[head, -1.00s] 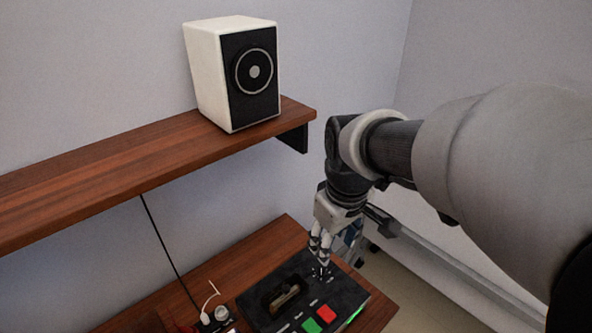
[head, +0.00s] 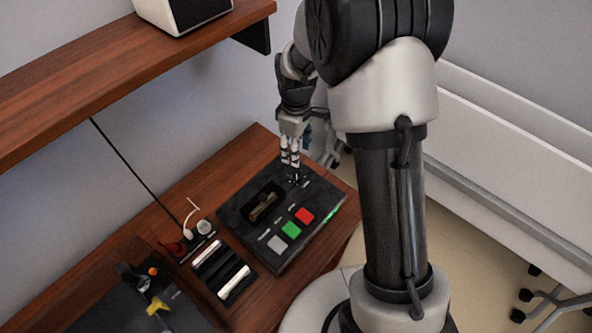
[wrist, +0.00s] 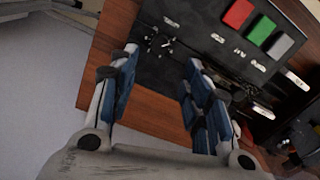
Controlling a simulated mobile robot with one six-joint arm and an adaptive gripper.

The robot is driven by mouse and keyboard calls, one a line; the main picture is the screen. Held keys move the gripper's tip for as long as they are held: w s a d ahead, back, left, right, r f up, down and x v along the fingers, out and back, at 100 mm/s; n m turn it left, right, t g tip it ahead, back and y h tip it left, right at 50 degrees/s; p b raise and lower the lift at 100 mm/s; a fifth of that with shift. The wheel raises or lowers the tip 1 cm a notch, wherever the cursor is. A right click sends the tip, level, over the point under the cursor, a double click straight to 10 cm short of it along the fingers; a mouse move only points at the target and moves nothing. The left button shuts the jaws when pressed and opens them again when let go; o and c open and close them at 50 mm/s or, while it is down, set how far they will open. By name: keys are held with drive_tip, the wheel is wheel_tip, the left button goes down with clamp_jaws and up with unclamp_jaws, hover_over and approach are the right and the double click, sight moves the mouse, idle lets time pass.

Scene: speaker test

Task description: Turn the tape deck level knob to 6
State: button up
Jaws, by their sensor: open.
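The tape deck (head: 250,235) is a black box on the wooden desk, with a cassette well and grey, green and red buttons. Small dark knob-like parts with pale marks (wrist: 160,42) show on its panel in the wrist view; I cannot read a setting or tell which is the level knob. My gripper (head: 290,165) points down at the deck's far right corner, its fingertips close above that spot. In the wrist view my gripper (wrist: 162,60) is open, with the dark parts showing between and just beyond its fingertips. Contact cannot be told.
A tray with white-topped items (head: 222,270) stands left of the deck. A white cable plug (head: 188,233) and a dark mat with small tools (head: 150,300) lie farther left. A wooden shelf (head: 130,75) with a white speaker (head: 185,10) hangs above.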

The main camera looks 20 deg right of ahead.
sight(296, 173)
wheel_tip(296, 173, down, 10)
drive_tip(key=shift+f+b, duration=0.2)
drive_tip(key=shift+b, duration=0.9)
clamp_jaws()
